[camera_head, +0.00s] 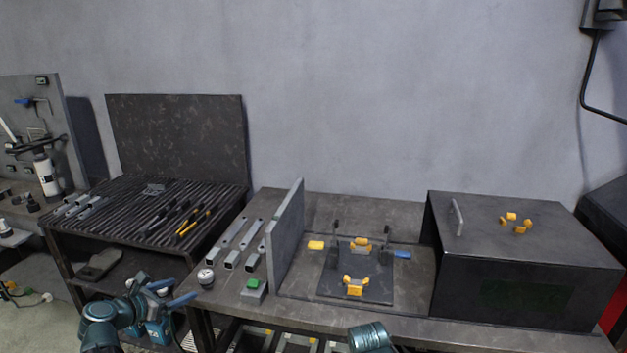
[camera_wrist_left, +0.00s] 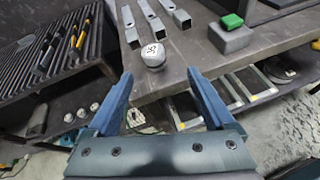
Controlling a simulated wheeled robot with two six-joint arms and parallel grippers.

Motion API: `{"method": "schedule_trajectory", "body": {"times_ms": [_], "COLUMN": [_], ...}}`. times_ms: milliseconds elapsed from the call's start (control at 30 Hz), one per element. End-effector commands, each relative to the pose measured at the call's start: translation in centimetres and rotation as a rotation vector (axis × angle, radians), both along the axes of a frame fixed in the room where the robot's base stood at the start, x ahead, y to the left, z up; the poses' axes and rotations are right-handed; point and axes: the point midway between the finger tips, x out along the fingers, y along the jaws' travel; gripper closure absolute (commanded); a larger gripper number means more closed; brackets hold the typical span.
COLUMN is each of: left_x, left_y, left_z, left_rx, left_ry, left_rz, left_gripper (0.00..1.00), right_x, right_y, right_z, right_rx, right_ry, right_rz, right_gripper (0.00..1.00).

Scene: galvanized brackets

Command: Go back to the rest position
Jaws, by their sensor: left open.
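My left gripper (camera_head: 178,290) is low at the left front of the workbench, off its front-left corner. In the left wrist view its two blue fingers (camera_wrist_left: 158,75) are spread apart with nothing between them. A small round whitish item with a dark mark (camera_head: 205,276) stands on the bench corner just beyond the fingers; it also shows in the left wrist view (camera_wrist_left: 152,54). Several galvanized square-tube pieces (camera_head: 232,257) lie on the bench behind it. A teal part of my right arm (camera_head: 370,338) shows at the bottom edge; its gripper is not visible.
A grey box with a green button (camera_head: 253,287) sits by the bench's front edge. An upright grey plate (camera_head: 284,222) stands beside a fixture with yellow clamps (camera_head: 355,286). A dark metal box (camera_head: 520,270) fills the right. A slatted table (camera_head: 150,210) with tools stands left.

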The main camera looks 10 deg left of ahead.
Motion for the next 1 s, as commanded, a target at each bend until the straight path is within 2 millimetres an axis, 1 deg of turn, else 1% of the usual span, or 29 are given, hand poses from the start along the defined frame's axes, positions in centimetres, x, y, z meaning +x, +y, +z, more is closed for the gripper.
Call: {"method": "schedule_trajectory", "body": {"times_ms": [33,67,133,167,200,267,300,367,400,467,500,567,600,667,700,800,900,1000], "left_x": [0.4,0.6,1.0,1.0,1.0,0.6,0.3,-0.4,-1.0,-2.1,-2.9,-4.3,-5.3,-6.9,-7.9,-10.4,-12.4,-13.9], "left_y": [-1.9,-3.2,-7.1,-9.1,-11.6,-15.1,-17.2,-20.0,-21.8,-24.4,-26.2,-28.6,-30.0,-32.0,-33.1,-35.4,-36.8,-37.7], "left_z": [-0.1,-0.3,-1.1,-1.5,-2.0,-2.9,-3.4,-4.1,-4.5,-5.1,-5.4,-5.9,-6.1,-6.4,-6.5,-6.5,-6.3,-5.9], "left_rx": [0.044,0.083,0.203,0.265,0.35,0.472,0.547,0.653,0.722,0.829,0.902,1.012,1.083,1.184,1.248,1.391,1.5,1.575], "left_ry": [0.013,0.023,0.051,0.062,0.075,0.089,0.093,0.096,0.094,0.087,0.079,0.061,0.046,0.019,-0.001,-0.057,-0.111,-0.156], "left_rz": [-0.055,-0.099,-0.238,-0.31,-0.411,-0.563,-0.657,-0.798,-0.894,-1.046,-1.156,-1.325,-1.438,-1.611,-1.725,-2.001,-2.243,-2.431], "left_gripper": [0.13,0.13,0.13,0.13,0.13,0.13,0.13,0.13,0.13,0.13,0.13,0.13,0.13,0.13,0.13,0.13,0.13,0.13], "right_x": [0.0,0.0,0.0,0.0,0.0,0.0,0.0,0.0,0.0,0.0,0.0,0.0,0.0,0.0,0.0,0.0,0.0,0.0], "right_y": [0.0,0.0,0.0,0.0,0.0,0.0,0.0,0.0,0.0,0.0,0.0,0.0,0.0,0.0,0.0,0.0,0.0,0.0], "right_z": [0.4,0.6,1.2,1.4,1.8,2.2,2.5,2.9,3.2,3.6,3.9,4.4,4.7,5.2,5.5,6.3,6.8,7.2], "right_rx": [0.0,0.0,0.0,0.0,0.0,0.0,0.0,0.0,0.0,0.0,0.0,0.0,0.0,0.0,0.0,0.0,0.0,0.0], "right_ry": [0.0,0.0,0.0,0.0,0.0,0.0,0.0,0.0,0.0,0.0,0.0,0.0,0.0,0.0,0.0,0.0,0.0,0.0], "right_rz": [0.0,0.0,0.0,0.0,0.0,0.0,0.0,0.0,0.0,0.0,0.0,0.0,0.0,0.0,0.0,0.0,0.0,0.0], "right_gripper": [0.5,0.5,0.5,0.5,0.5,0.5,0.5,0.5,0.5,0.5,0.5,0.5,0.5,0.5,0.5,0.5,0.5,0.5]}}
